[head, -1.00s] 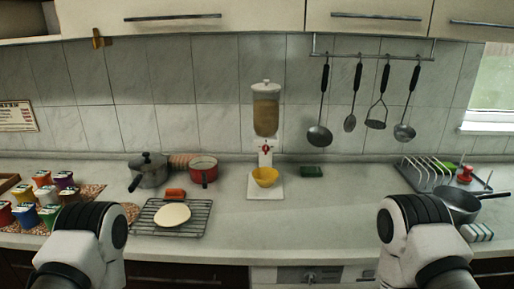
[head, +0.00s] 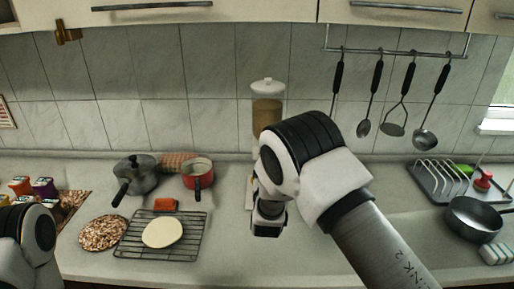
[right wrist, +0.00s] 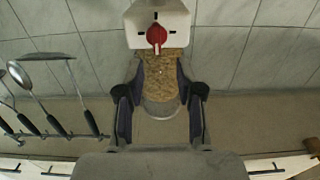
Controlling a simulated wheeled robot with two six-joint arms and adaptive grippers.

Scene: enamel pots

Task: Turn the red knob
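The red knob (right wrist: 157,35) is on the white front of the dispenser (right wrist: 158,14), upside down in the right wrist view. Its clear container, full of brown grains (right wrist: 160,75), shows between the fingers of my right gripper (right wrist: 160,95). The gripper is open, its fingers apart on either side of the container's image, and the knob lies beyond the fingertips. No contact with the knob shows. In the head view only the dispenser's lid and upper container (head: 267,108) show; my right arm hides the knob. My left arm is at the lower left, its gripper out of view.
A grey pot (head: 137,175), a red pot (head: 198,174) and a cooling rack (head: 130,247) with flat dough are left of the dispenser. Utensils hang from a rail (head: 400,52) at right. A dish rack (head: 440,178) and a pan (head: 478,215) stand far right.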

